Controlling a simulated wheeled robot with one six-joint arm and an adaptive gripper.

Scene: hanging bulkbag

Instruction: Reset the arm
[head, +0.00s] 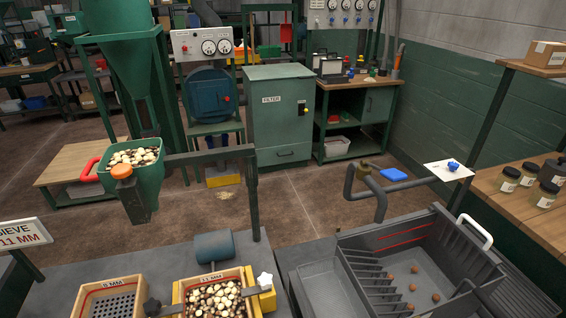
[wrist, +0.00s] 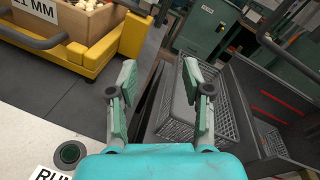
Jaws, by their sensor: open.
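My gripper (wrist: 158,82) shows in the wrist view with its two grey-green fingers apart and nothing between them. It is over the gap between the sieve bench and a dark grey bin (wrist: 233,100). The 11 mm sieve box (wrist: 78,27) on its yellow frame is to the upper left of the fingers. I cannot make out my gripper in the head view. There the 11 mm sieve box (head: 213,279) holds pale and dark pieces, and the bin (head: 396,231) has a few brown lumps inside.
A 9 mm sieve box (head: 109,285) stands at the front left. Jars (head: 527,174) stand on the right shelf. Floor beyond the bench is mostly clear.

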